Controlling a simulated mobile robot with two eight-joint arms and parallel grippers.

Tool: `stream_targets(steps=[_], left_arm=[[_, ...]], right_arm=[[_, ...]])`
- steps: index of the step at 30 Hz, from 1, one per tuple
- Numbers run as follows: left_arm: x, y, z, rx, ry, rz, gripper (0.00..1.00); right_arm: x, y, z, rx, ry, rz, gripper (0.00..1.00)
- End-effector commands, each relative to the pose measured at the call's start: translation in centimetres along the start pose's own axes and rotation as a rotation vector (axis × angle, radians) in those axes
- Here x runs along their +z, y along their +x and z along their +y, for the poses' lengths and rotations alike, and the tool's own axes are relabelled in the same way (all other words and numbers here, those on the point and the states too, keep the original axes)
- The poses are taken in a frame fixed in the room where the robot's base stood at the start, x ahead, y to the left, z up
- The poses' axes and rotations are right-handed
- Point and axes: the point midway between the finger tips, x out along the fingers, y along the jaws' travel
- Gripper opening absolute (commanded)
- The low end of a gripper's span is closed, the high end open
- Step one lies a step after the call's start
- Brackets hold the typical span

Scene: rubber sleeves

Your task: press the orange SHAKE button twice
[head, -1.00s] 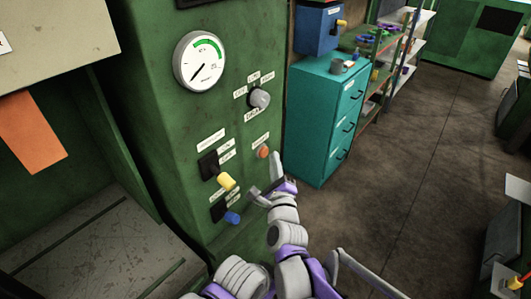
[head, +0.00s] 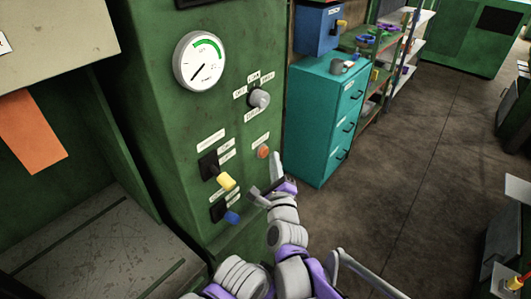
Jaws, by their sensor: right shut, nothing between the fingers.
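The orange button (head: 263,153) is a small round knob on the green machine panel (head: 180,115), with a white label above it too small to read. My right gripper (head: 270,178) is shut and empty, just below and to the right of the button. One finger points up beside the button; a small gap shows between them in the picture, and I cannot tell the depth between them. The button is not covered. My left gripper is not in view.
Left of and below the button are a yellow-handled switch (head: 226,181) and a blue-handled switch (head: 232,217). A grey selector knob (head: 260,98) and a gauge (head: 201,61) are above. A teal cabinet (head: 322,120) stands to the right, beside open floor (head: 425,180).

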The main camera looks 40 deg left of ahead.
Motion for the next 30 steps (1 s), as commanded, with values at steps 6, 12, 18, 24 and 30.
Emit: stream_targets(steps=[6, 12, 18, 24, 30], left_arm=[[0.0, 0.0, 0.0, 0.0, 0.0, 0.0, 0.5], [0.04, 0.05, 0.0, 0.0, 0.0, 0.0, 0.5], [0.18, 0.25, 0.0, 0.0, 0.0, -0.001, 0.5], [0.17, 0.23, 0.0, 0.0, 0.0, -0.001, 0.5], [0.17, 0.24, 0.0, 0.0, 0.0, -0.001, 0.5]], right_arm=[[0.0, 0.0, 0.0, 0.0, 0.0, 0.0, 0.0], [0.08, 0.11, 0.1, 0.0, 0.0, 0.0, 0.0], [0.41, 0.54, 0.48, 0.001, 0.0, -0.001, 0.0], [0.45, 0.59, 0.45, 0.0, -0.001, 0.0, 0.0], [0.46, 0.62, 0.46, 0.0, 0.0, 0.0, 0.0]])
